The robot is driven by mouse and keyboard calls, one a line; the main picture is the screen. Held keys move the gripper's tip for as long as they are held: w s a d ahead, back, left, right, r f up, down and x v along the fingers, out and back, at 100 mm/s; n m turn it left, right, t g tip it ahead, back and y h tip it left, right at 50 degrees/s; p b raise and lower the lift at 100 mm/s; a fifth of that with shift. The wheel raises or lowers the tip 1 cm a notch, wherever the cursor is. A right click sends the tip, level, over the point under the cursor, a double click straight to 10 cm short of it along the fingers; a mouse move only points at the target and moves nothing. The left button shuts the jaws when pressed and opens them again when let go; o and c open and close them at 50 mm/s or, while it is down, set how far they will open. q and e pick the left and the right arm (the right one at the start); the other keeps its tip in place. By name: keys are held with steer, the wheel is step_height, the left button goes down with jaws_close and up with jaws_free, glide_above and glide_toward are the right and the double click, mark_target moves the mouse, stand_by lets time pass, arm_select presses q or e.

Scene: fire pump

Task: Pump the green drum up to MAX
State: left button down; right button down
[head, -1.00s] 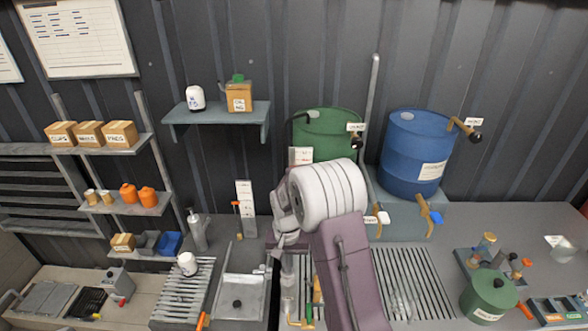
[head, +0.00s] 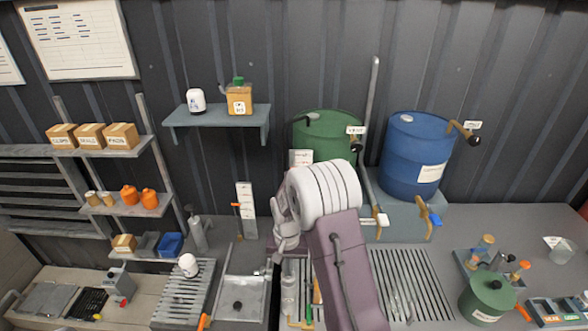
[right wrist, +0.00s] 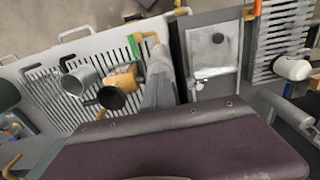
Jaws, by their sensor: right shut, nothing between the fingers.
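The green drum (head: 322,126) stands at the back centre beside the blue drum; my right wrist hides its lower part. A dark-knobbed tap with a white tag (head: 355,131) is at its upper right. A small white label (head: 300,157) shows in front of its left side. A white scale strip (head: 246,208) with an orange piece beside it stands to the left; its marks are too small to read. My right gripper (head: 281,243) is shut and empty, pointing down in front of the drum, over the bench. I cannot tell if it touches anything. My left gripper is not in view.
The blue drum (head: 412,155) stands to the right. A slatted drainer (head: 415,285) and a small green pot (head: 488,297) are on the bench. In the right wrist view, a slatted tray (right wrist: 50,90) holds a grey cup (right wrist: 78,80) and an orange-and-black item (right wrist: 115,90).

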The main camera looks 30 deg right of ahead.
steer(key=shift+r+p, duration=2.05)
steer(key=shift+r, duration=0.6)
steer(key=shift+f, duration=0.1)
steer(key=s+a+r+n+t, duration=0.3)
steer(key=s+a+r+n, duration=0.35)
steer(key=s, duration=0.25)
steer(key=s+f+g+b, duration=0.1)
steer(key=s+f+b, duration=0.1)
steer(key=f+b, duration=0.6)
steer(key=s+a+f+b, duration=0.1)
steer(key=f+b, duration=0.8)
steer(key=f, duration=0.1)
steer(key=shift+s+f+g, duration=0.2)
steer(key=shift+s+g, duration=0.2)
steer(key=shift+m, duration=0.25)
